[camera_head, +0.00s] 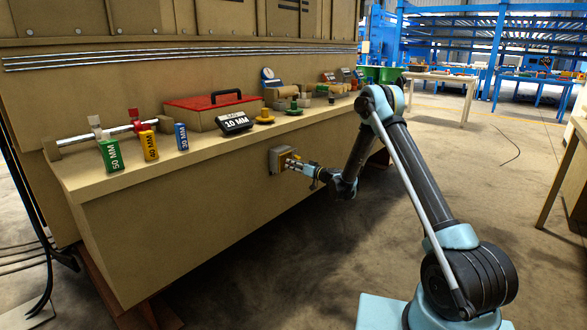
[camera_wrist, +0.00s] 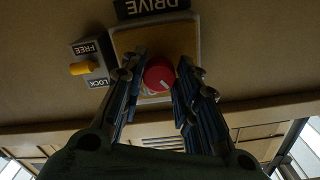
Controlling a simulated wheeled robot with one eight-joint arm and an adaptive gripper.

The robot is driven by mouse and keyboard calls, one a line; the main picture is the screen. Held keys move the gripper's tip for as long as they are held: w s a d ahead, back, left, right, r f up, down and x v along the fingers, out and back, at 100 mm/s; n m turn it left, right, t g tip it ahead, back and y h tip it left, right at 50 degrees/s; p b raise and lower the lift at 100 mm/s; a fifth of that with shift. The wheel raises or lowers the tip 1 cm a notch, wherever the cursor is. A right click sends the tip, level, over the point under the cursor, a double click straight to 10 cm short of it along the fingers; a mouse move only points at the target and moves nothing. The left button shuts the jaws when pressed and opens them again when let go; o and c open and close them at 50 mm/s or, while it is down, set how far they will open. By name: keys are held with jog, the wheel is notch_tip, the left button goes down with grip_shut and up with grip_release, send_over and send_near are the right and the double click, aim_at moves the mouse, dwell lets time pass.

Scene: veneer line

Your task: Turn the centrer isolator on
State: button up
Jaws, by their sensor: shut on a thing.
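The isolator is a red round knob (camera_wrist: 158,75) with a white pointer mark on a yellowish plate (camera_wrist: 160,38), under a dark label reading DRIVE (camera_wrist: 151,7). The pointer mark slants toward the lower right in the wrist view. My gripper (camera_wrist: 160,82) has its two fingers on either side of the knob and is shut on it. In the head view, my gripper (camera_head: 297,164) reaches the small box (camera_head: 280,158) on the bench's front panel from the right. The knob itself is too small to make out there.
Beside the plate is a grey switch (camera_wrist: 90,62) with a yellow lever, marked FREE and LOCK. The floor right of the panel is open.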

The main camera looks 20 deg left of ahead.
jog(key=shift+w+d+r+m, duration=0.1)
jog(key=shift+m, duration=3.85)
jog(key=shift+w+d+r+m, duration=0.1)
jog(key=shift+m, duration=3.85)
jog(key=shift+f, duration=0.1)
jog(key=o, duration=1)
jog(key=shift+c, duration=0.2)
jog(key=shift+o, duration=0.6)
jog(key=shift+s+a, duration=0.1)
jog(key=shift+s, duration=0.05)
